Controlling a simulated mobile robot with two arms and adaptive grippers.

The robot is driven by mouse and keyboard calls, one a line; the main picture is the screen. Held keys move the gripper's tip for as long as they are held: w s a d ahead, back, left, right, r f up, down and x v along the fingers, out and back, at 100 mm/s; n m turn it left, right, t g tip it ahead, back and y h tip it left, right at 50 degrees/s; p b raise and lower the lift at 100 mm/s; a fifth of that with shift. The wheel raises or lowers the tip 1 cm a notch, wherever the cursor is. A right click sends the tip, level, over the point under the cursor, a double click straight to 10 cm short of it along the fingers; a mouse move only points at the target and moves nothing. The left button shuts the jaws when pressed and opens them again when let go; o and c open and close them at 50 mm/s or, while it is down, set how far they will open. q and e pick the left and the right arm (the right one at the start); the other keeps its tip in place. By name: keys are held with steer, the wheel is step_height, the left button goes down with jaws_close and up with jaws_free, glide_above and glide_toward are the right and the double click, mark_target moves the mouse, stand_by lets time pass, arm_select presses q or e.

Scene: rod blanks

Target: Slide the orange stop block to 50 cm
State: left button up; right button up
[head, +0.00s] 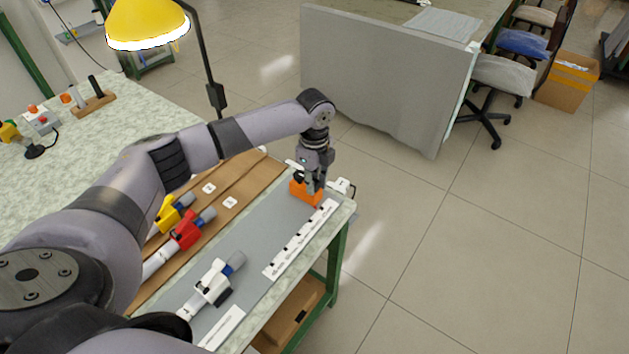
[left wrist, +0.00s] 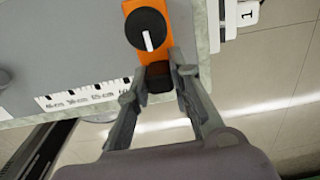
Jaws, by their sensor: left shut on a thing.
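The orange stop block (head: 304,191) sits near the far end of the grey track (head: 262,225), beside the white scale strip (head: 300,240). In the left wrist view the orange block (left wrist: 131,68) carries a round black knob (left wrist: 146,28) with a white line. My left gripper (head: 314,188) is at the block from above; in the left wrist view its fingers (left wrist: 158,76) are shut around a dark part at the block's near end. The scale's numbers (left wrist: 90,97) are too small to read surely. My right gripper is not in view.
A white-handled tool (head: 213,283) lies on the near part of the grey track. Red (head: 186,233) and yellow (head: 167,214) tools lie on the brown board at left. A yellow lamp (head: 147,22) stands behind. Open floor lies right of the bench.

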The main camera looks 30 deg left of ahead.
arm_select(q)
jaws_close()
steer(key=shift+r, duration=0.1)
steer(key=s+p, duration=0.3)
steer(key=s, duration=0.1)
steer(key=s+a+p, duration=0.1)
steer(key=s+p, duration=0.3)
steer(key=s, duration=0.1)
steer(key=s+a+p, duration=0.1)
steer(key=s+p, duration=0.3)
steer(key=shift+s, duration=0.5)
